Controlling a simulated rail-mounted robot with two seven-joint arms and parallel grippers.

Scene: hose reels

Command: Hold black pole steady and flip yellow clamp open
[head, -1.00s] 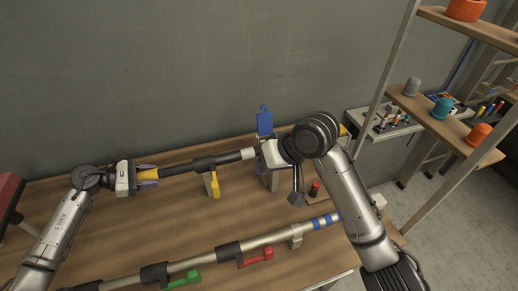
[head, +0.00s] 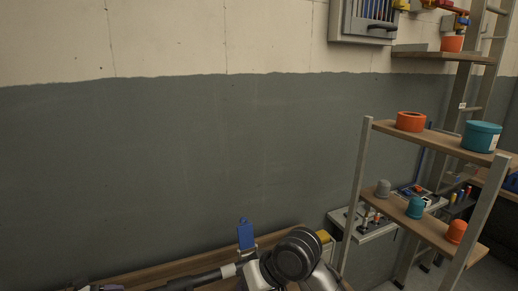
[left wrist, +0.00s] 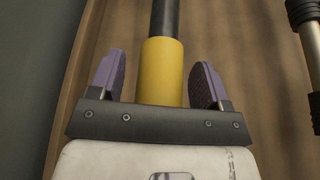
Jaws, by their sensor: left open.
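The black pole (head: 192,282) shows along the bottom edge of the head view, with a white section near its right end. In the left wrist view the black pole (left wrist: 165,16) runs away from me and has a yellow section (left wrist: 161,75). My left gripper (left wrist: 158,62) is open, with one purple-padded finger on each side of the yellow section and visible gaps. My right gripper (head: 252,274) is at the pole's right end; its wrist hides the fingers, so I cannot tell its state. The yellow clamp is outside both present views.
A blue upright piece (head: 245,235) stands just behind my right gripper. A shelf rack (head: 428,226) with several caps and tubs stands to the right. A grey wall (head: 180,170) closes off the back. Another pole (left wrist: 309,50) lies right in the left wrist view.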

